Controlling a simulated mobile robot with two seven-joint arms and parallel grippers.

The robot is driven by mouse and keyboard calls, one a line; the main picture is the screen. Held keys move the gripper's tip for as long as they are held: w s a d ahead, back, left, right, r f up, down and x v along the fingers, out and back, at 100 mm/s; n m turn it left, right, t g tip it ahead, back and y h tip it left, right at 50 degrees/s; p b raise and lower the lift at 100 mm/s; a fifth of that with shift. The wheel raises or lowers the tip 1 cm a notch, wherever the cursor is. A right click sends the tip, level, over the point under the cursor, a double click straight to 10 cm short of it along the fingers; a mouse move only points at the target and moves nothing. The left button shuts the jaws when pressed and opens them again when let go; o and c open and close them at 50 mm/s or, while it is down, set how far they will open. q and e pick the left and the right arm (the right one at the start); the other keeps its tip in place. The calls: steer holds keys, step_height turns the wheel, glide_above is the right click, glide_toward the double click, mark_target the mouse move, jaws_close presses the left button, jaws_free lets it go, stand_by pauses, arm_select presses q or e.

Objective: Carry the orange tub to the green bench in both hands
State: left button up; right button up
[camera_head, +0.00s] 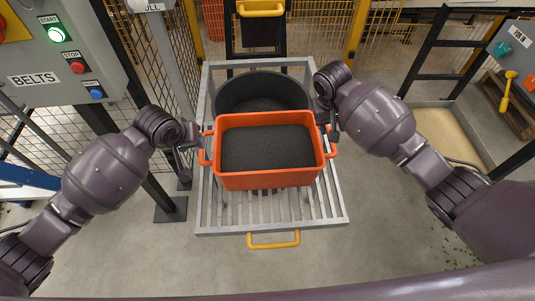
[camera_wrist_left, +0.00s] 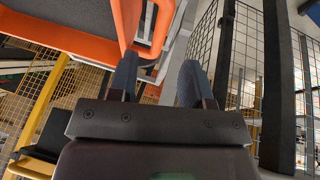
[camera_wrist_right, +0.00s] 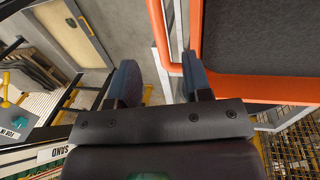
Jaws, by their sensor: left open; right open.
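The orange tub (camera_head: 270,181), filled with dark grainy material, sits upright on a grey slatted metal stand. It has a loop handle at each end. My left gripper (camera_head: 187,150) is open beside the left handle (camera_head: 204,158). In the left wrist view the handle (camera_wrist_left: 162,28) shows just beyond and between the open fingers (camera_wrist_left: 157,82). My right gripper (camera_head: 326,122) is open at the right handle (camera_head: 332,150). In the right wrist view that handle (camera_wrist_right: 158,38) reaches between the open fingers (camera_wrist_right: 160,82). Neither gripper is shut on anything. I see no green bench.
A black round tub (camera_head: 262,90) stands behind the orange tub on the slatted stand (camera_head: 212,215). The stand has a yellow front handle (camera_head: 273,240). A control panel (camera_head: 65,60) stands at left, yellow mesh fencing behind, and a sand panel (camera_head: 512,55) at right. Floor in front is clear.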

arm_select(q)
steer(key=x, duration=0.7)
steer(key=shift+w+f, duration=0.15)
steer(key=shift+f, duration=0.15)
arm_select(e)
steer(key=f, duration=0.3)
steer(key=d+f, duration=0.1)
steer(key=f, duration=0.3)
steer(key=shift+d+f, duration=0.2)
steer(key=shift+f, duration=0.05)
arm_select(q)
steer(key=shift+c, duration=0.4)
arm_select(e)
steer(key=shift+c, duration=0.4)
arm_select(q)
jaws_close()
arm_select(e)
jaws_close()
